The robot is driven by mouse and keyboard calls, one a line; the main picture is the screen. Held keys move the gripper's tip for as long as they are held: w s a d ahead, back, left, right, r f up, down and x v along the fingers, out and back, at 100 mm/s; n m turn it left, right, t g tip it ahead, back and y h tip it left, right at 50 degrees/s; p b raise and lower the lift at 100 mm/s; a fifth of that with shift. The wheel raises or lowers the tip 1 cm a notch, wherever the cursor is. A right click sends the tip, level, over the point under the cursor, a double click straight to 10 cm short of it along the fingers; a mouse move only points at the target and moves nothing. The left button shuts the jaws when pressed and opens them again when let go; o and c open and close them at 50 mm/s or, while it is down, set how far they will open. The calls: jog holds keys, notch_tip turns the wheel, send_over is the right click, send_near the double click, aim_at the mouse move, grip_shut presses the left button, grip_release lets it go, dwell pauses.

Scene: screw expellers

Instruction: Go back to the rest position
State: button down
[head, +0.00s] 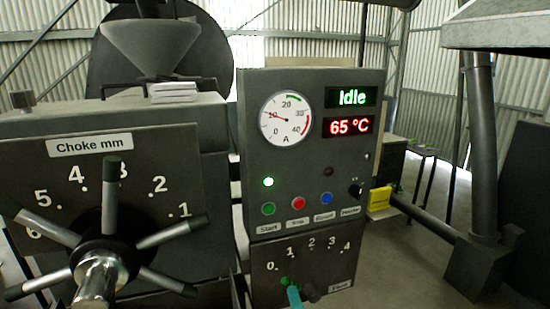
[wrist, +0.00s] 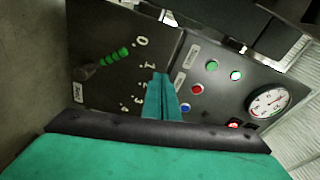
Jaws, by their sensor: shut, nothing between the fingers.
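My gripper (wrist: 161,78) is shut and empty, its teal fingers together in front of the control panel in the wrist view. In the head view only its teal tip (head: 293,296) shows at the bottom edge, in front of the lower panel (head: 335,265) with the 0 to 4 scale.
The control panel (head: 258,110) has a gauge (head: 285,118), an "Idle" display (head: 351,97), a "65 °C" display (head: 348,125) and several buttons. A spoked choke wheel (head: 98,250) juts out at left. A grey duct (head: 483,150) stands at right. Some floor (head: 410,265) is clear between.

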jog(key=s+a+f+n+g+h, duration=0.1)
jog(key=s+f+n+h, duration=0.15)
jog(key=s+f, duration=0.6)
jog(key=s+f+n+h, duration=0.1)
jog(key=s+f+n, duration=0.2)
jog(key=s+f, duration=0.55)
jog(key=s+a+f+n, duration=0.1)
jog(key=s+f+n, duration=0.2)
jog(key=s, duration=0.6)
jog(key=s+a+f+n+g, duration=0.1)
jog(key=s+n, duration=0.4)
jog(key=s, duration=0.5)
notch_tip(320, 180, down, 2)
jog(key=shift+a+f, duration=0.1)
jog(key=shift+a, duration=0.7)
